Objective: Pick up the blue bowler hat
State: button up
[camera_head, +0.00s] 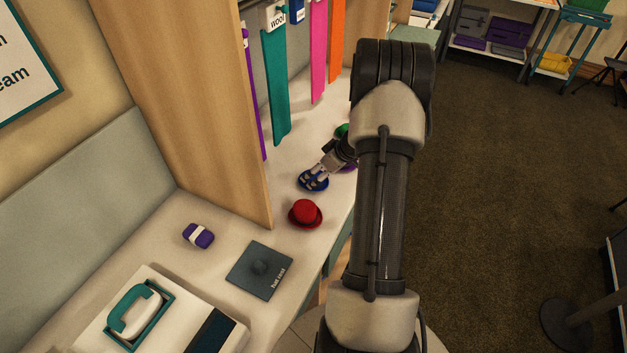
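The blue bowler hat (320,188) sits on the pale counter, just beyond the red bowler hat. My gripper (313,179) reaches down onto it from the upper right, its fingers at the crown and hiding part of it. I cannot tell whether the fingers grip the crown or stand apart around it. The hat's blue brim shows around the fingers and appears to be at counter level.
A red bowler hat (305,213) stands close in front. Green (342,131) and purple (349,167) items lie partly hidden behind my arm. A dark hat rest mat (259,270) lies nearer. A wooden partition (190,90) and hanging scarves stand to the left.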

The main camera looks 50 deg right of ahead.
jog(key=x, duration=0.4)
jog(key=shift+w+b, duration=0.15)
jog(key=shift+b, duration=0.2)
jog(key=shift+c, duration=0.2)
jog(key=c, duration=0.6)
jog(key=shift+r, duration=0.1)
notch_tip(320, 180, up, 20)
jog(key=p, duration=0.5)
